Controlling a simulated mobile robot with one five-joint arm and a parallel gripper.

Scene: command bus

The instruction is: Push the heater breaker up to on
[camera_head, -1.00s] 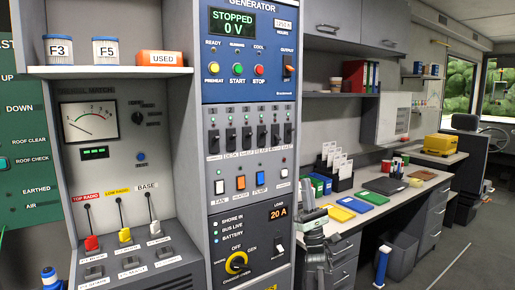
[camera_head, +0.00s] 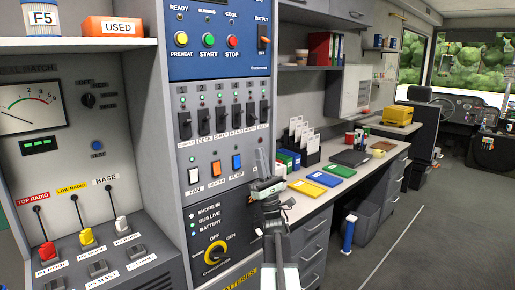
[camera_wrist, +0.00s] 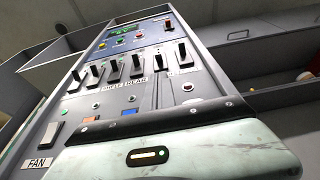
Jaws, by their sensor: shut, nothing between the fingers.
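The grey breaker panel (camera_head: 228,140) carries a row of black lever breakers (camera_head: 221,119) with small labels beneath. The row also shows in the wrist view (camera_wrist: 115,68), where SHELF and REAR are readable. I cannot read clearly which breaker is the heater one; the fifth lever (camera_head: 250,113) has an unclear label. An orange rocker marked HEATER (camera_head: 215,168) sits below the row. My gripper (camera_head: 262,160) is shut and empty, pointing up, in front of the panel's lower right part, below the rightmost levers. In the wrist view my gripper (camera_wrist: 170,128) hides the panel's lower right part.
White and blue rockers flank the orange one. A shelf with a USED box (camera_head: 118,27) juts out at left. A desk (camera_head: 300,208) with coloured folders stands right of the panel. The floor at right is clear.

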